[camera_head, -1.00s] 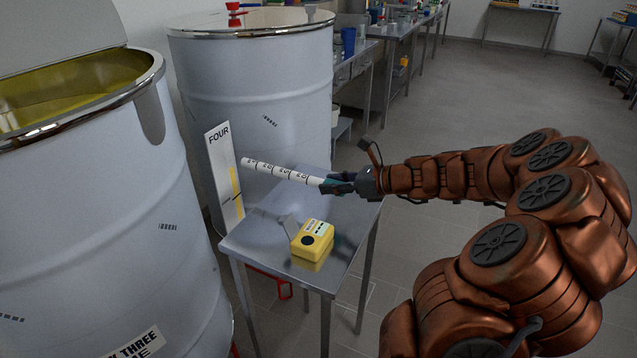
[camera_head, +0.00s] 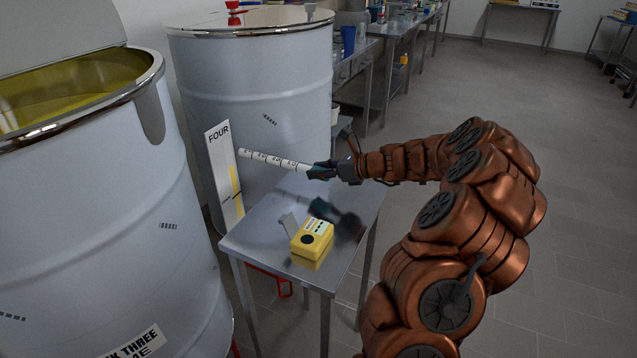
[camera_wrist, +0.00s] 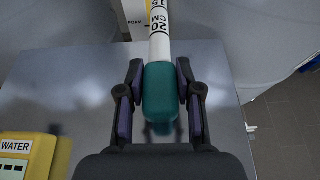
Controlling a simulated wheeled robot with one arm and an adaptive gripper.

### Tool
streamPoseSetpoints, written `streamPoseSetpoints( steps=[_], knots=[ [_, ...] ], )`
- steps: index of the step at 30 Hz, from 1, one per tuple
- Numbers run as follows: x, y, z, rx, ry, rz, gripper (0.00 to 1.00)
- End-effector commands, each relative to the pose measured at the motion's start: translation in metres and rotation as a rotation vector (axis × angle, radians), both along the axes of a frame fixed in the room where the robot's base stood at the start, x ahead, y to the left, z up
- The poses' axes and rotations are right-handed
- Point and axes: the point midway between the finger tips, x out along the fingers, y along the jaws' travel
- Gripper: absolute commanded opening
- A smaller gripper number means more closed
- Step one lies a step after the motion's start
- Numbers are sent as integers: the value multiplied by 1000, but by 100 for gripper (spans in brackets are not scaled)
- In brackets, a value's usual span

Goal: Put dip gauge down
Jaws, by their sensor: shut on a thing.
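The dip gauge (camera_head: 273,158) is a white rod with black marks and numbers and a teal handle. My gripper (camera_head: 322,171) is shut on the handle and holds the gauge above the small metal table (camera_head: 262,232), pointing left towards tank four. In the wrist view the teal handle (camera_wrist: 160,92) lies between the two fingers (camera_wrist: 160,95), and the white rod runs away from me.
A yellow meter (camera_head: 312,238) labelled WATER in the wrist view (camera_wrist: 27,155) sits on the table. A board marked FOUR (camera_head: 224,172) stands at the table's left. Large white tanks (camera_head: 255,90) stand behind and left. The table's right part is clear.

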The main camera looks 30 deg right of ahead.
Motion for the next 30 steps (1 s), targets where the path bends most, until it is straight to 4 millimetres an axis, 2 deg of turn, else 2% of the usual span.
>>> streamPoseSetpoints(
  steps=[5, 13, 25, 26, 30],
  knots=[
    [0, 0, -8, 1, -1, 0, 0],
    [2, 0, -40, 0, 1, 1, 0],
    [3, -1, -44, 0, 0, 1, 0],
    [3, -1, -44, 0, 0, 1, 38],
    [3, -1, -43, -1, 0, 0, 52]
  ],
)
